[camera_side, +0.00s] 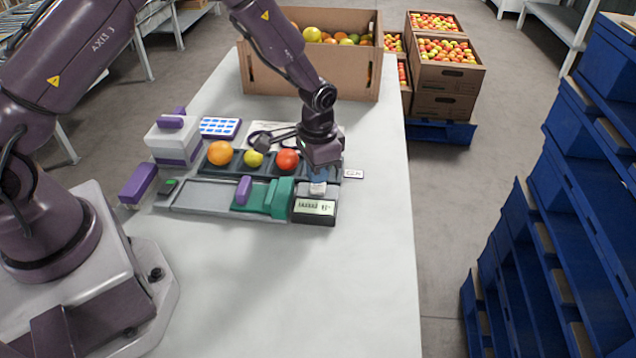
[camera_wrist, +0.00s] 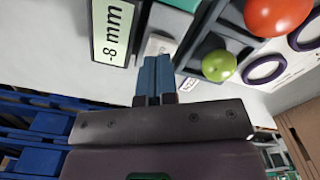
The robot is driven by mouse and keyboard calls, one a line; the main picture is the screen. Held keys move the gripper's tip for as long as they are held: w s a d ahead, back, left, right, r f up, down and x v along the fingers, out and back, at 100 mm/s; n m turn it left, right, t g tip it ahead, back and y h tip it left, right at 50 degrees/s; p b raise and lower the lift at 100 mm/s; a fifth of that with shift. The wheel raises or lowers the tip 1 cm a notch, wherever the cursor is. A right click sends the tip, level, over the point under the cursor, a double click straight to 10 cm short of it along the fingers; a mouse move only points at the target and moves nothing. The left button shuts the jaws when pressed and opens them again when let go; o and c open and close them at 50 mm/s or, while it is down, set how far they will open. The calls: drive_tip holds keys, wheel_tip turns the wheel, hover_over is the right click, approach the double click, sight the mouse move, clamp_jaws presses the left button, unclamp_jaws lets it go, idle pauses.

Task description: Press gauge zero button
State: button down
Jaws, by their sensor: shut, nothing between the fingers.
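The gauge lies on the table, with a lit display (camera_side: 314,207) at its right end; in the wrist view the display (camera_wrist: 112,32) reads "-8 mm". A green sliding jaw (camera_side: 280,197) with a purple grip (camera_side: 243,190) stands left of the display. A small pale grey block (camera_wrist: 160,44), which looks like the button, sits beside the display. My gripper (camera_side: 318,183) points down behind the display. Its blue fingers (camera_wrist: 155,62) are shut together and empty, their tips at the pale block. I cannot tell whether they touch it.
A dark tray behind the gauge holds an orange fruit (camera_side: 220,152), a yellow-green one (camera_side: 253,159) and a red one (camera_side: 287,160). A white box with purple trim (camera_side: 172,140) stands left. A cardboard box (camera_side: 310,75) stands at the back. The table front (camera_side: 280,290) is clear.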

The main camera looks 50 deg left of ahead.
sight(318, 186)
drive_tip(key=shift+f, duration=0.95)
idle(0.3)
drive_tip(key=shift+r, duration=2.55)
drive_tip(key=shift+s+f+g, duration=0.15)
drive_tip(key=shift+s+g, duration=0.05)
drive_tip(key=shift+s, duration=0.35)
drive_tip(key=shift+s+f+g, duration=0.15)
drive_tip(key=shift+s+g, duration=0.05)
drive_tip(key=shift+s, duration=0.3)
drive_tip(key=s+r+n+t, duration=0.1)
drive_tip(key=s+r+t, duration=0.2)
drive_tip(key=s+r, duration=0.7)
drive_tip(key=s+a+r+n+t, duration=0.1)
drive_tip(key=s+r+n+t, duration=0.1)
drive_tip(key=s+r, duration=0.9)
wheel_tip(318, 186, up, 7)
drive_tip(key=shift+s+a+f+t, duration=0.15)
drive_tip(key=shift+s+a+t, duration=0.1)
drive_tip(key=shift+t, duration=0.45)
